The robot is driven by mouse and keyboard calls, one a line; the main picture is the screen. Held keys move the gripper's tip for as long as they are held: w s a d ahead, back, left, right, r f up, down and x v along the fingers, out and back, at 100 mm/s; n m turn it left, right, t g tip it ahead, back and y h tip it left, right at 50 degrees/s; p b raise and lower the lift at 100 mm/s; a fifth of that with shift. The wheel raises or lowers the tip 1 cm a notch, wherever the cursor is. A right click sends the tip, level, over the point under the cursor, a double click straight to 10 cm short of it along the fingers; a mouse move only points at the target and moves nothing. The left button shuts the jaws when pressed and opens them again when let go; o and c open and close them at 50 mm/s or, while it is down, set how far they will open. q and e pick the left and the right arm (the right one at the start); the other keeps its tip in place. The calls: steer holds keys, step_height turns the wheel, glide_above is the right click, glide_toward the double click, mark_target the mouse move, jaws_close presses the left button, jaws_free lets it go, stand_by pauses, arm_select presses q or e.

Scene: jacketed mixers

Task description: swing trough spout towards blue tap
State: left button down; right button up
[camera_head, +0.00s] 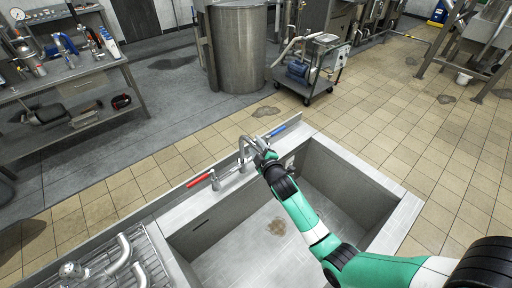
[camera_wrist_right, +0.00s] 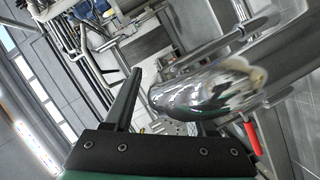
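The steel trough (camera_head: 345,172) stands in the lower middle of the head view. Its chrome spout (camera_head: 244,146) rises from the back ledge, between the red tap (camera_head: 199,180) on the left and the blue tap (camera_head: 277,131) on the right. My right gripper (camera_head: 262,157) is at the spout, partly hidden by its own wrist. In the right wrist view the spout (camera_wrist_right: 205,92) is large and covers the upper part of one finger. The other finger (camera_wrist_right: 124,100) stands apart from it with a visible gap. The red tap also shows there (camera_wrist_right: 252,138). My left gripper is in neither view.
A ribbed drainboard with bent pipes (camera_head: 120,260) adjoins the trough at lower left. Behind are a workbench (camera_head: 80,75), a large steel vessel (camera_head: 238,50) and a wheeled cart with a blue motor (camera_head: 305,70). The tiled floor right of the trough is open.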

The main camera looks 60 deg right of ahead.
jaws_close()
stand_by(1.3)
